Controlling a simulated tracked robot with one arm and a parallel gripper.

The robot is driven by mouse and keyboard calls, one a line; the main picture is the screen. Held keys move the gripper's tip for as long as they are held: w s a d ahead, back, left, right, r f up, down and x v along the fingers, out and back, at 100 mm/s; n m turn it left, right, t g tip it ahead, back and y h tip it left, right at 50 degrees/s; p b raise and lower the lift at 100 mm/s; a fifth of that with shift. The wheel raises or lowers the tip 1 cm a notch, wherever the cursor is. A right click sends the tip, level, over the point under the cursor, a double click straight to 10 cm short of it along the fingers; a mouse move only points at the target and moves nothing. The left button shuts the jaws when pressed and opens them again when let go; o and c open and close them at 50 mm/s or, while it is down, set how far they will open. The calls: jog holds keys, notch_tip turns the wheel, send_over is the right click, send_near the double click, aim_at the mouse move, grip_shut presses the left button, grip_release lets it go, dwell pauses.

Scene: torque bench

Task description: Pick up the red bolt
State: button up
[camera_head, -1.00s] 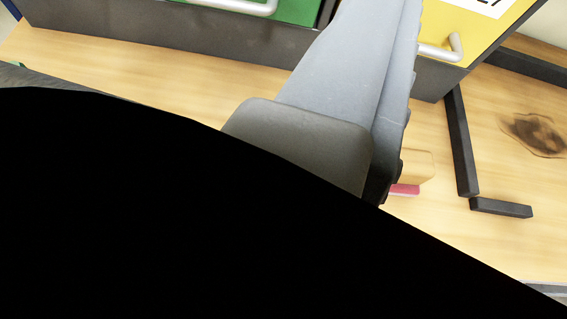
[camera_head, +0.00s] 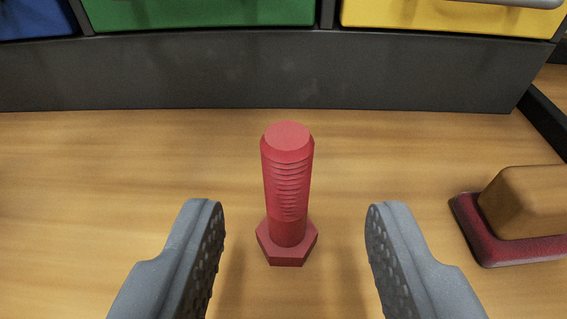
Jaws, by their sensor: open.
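The red bolt (camera_head: 287,190) stands upright on its hex head on the wooden bench top, its threaded shank pointing up. It is near the middle of the view. My gripper (camera_head: 295,222) is open, with one grey finger to the left of the bolt and one to the right. There is a clear gap between each finger and the bolt, and neither touches it. The fingertips appear nearer to the camera than the bolt or about level with its head; the exact depth is hard to tell.
A dark cabinet (camera_head: 250,72) with a blue drawer (camera_head: 35,18), a green drawer (camera_head: 200,12) and a yellow drawer (camera_head: 450,18) stands behind the bolt. A brush-like block with a brown top (camera_head: 530,200) and red base lies at right. The bench (camera_head: 110,190) is clear at left.

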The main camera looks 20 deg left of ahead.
aim_at(288, 189)
jog(key=shift+b+x, duration=1.05)
jog(key=shift+x, duration=2.5)
jog(key=shift+a, duration=0.1)
grip_shut()
